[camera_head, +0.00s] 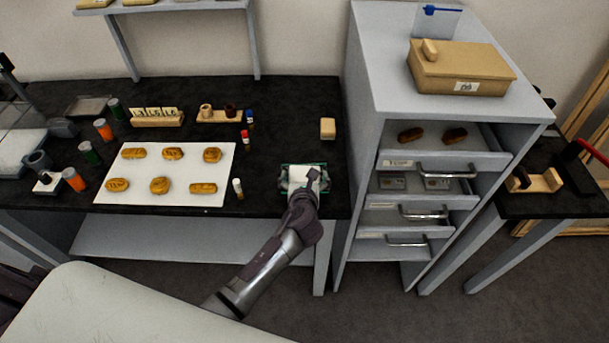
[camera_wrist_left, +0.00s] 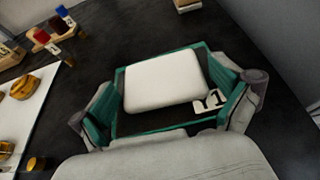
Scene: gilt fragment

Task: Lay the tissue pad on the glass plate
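The white tissue pad (camera_wrist_left: 163,80) lies on the glass plate (camera_wrist_left: 160,122), a dark see-through plate with green edges, on the black bench. In the head view the pad (camera_head: 304,172) and the plate's green rim (camera_head: 318,165) are partly covered by my gripper. My left gripper (camera_head: 303,180) is low over the plate. In the left wrist view its fingers (camera_wrist_left: 168,108) are spread wide, one on each side of the pad, with gaps between them and the pad. A small white number tag (camera_wrist_left: 210,100) sits by the pad's corner. My right gripper is not in view.
A white sheet (camera_head: 168,202) with several golden pieces lies left of the plate. A tan block (camera_head: 327,128) sits behind the plate. A grey drawer cabinet (camera_head: 365,100) rises close on the right, its top drawer pulled out.

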